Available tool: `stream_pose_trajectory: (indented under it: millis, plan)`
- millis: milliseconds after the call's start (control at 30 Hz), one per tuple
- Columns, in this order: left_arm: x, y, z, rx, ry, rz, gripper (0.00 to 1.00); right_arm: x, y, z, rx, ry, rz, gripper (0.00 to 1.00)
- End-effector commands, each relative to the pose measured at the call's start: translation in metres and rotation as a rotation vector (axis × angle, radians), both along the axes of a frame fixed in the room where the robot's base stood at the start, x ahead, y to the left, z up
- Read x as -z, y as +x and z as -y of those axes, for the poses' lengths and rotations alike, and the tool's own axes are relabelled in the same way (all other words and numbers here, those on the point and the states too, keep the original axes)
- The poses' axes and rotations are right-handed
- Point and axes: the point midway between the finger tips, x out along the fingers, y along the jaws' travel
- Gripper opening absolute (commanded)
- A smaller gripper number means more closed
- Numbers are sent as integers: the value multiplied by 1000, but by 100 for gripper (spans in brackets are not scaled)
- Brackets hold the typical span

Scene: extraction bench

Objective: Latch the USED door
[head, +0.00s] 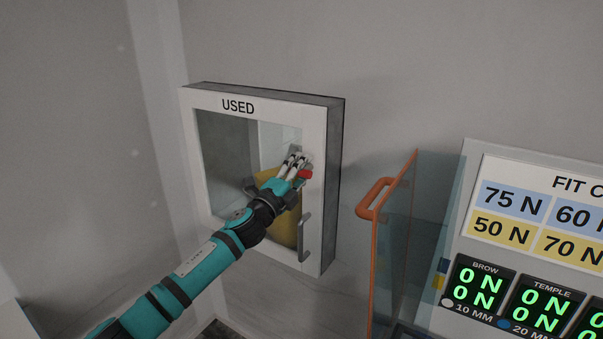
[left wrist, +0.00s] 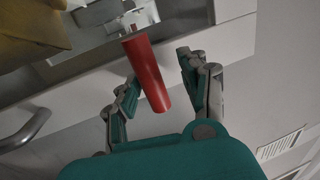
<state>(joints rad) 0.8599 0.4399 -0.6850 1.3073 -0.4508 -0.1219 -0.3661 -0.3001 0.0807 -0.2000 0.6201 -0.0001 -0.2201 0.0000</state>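The USED door (head: 313,196) is a white frame with a glass pane on a grey wall cabinet, and it looks closed. A red latch lever (head: 305,174) sits on the door's right side, above a grey pull handle (head: 305,237). In the left wrist view the lever (left wrist: 147,75) is a red cylinder sticking out from a light metal mount. My left gripper (head: 297,160) is at the lever. Its fingers (left wrist: 158,75) are spread on both sides of the lever, with visible gaps. The gripper hides part of the door. My right gripper is not in view.
A yellow container (head: 283,225) is behind the glass. To the right stands a clear panel (head: 405,250) with an orange edge and orange handle (head: 374,198), near a display board (head: 520,160). Bare wall lies between the cabinet and the panel.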

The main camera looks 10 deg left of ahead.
Motion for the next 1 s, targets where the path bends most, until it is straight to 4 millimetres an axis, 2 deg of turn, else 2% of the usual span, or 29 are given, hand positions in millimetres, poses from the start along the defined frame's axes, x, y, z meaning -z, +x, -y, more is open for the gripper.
stream_pose_trajectory:
  millis: [267, 367, 700, 833, 1000]
  plan:
    - [7, -7, -2, 0, 1, -7, 44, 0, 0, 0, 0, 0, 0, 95]
    - [10, -20, -7, 1, 3, -7, 44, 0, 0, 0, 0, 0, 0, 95]
    - [23, -86, -31, 1, 2, -6, 44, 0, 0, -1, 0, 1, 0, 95]
    - [25, -102, -38, 0, 2, -5, 44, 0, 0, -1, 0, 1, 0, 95]
    - [26, -111, -41, 0, 1, -3, 44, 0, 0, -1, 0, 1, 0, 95]
